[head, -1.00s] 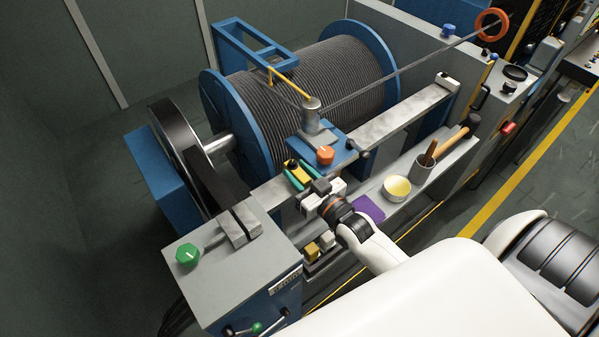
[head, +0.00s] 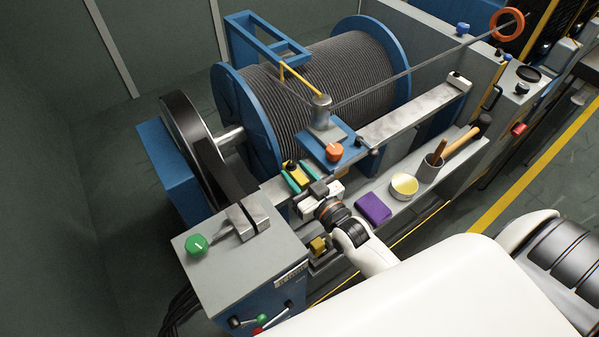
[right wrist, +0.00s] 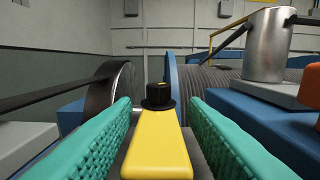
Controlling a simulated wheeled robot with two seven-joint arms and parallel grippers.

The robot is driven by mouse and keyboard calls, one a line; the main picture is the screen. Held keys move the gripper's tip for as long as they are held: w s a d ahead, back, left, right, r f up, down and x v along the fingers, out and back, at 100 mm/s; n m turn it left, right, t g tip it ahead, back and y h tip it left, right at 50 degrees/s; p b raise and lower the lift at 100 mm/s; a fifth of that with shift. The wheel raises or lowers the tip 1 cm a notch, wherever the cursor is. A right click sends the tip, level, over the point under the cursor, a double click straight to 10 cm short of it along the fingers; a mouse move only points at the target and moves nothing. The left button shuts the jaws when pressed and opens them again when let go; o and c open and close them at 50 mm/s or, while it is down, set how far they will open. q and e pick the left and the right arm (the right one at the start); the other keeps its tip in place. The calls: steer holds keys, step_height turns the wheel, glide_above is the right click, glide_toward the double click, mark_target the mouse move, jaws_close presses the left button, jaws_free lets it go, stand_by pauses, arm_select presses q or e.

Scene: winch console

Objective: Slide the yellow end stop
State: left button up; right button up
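The yellow end stop (head: 297,173) is a small block with a black knob on top, set on the grey rail left of the blue carriage (head: 338,158). In the right wrist view the stop (right wrist: 157,155) lies between the two teal fingers. My right gripper (head: 297,177) straddles it from the front. It also shows in the right wrist view (right wrist: 160,115), open, with a narrow gap visible on each side of the block. The stop's lower part is hidden. My left gripper is in neither view.
The carriage bears an orange knob (head: 334,151) and a metal post (head: 320,112). A grey clamp (head: 248,218) and green knob (head: 196,245) stand to the left.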

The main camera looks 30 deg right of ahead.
steer(key=shift+s, duration=0.1)
steer(key=s, duration=0.4)
steer(key=s+d+b, duration=0.1)
steer(key=s, duration=0.6)
steer(key=shift+s+d+b, duration=0.3)
steer(key=shift+s+d, duration=0.05)
step_height(320, 180, up, 5)
steer(key=g+p, duration=0.4)
steer(key=p, duration=0.4)
steer(key=shift+g+h, duration=0.3)
steer(key=shift+h, duration=0.1)
steer(key=p+x, duration=0.1)
steer(key=x, duration=1)
steer(key=shift+w+a+f+p, duration=0.1)
steer(key=shift+f+p, duration=0.1)
steer(key=shift+p, duration=0.2)
jaws_close()
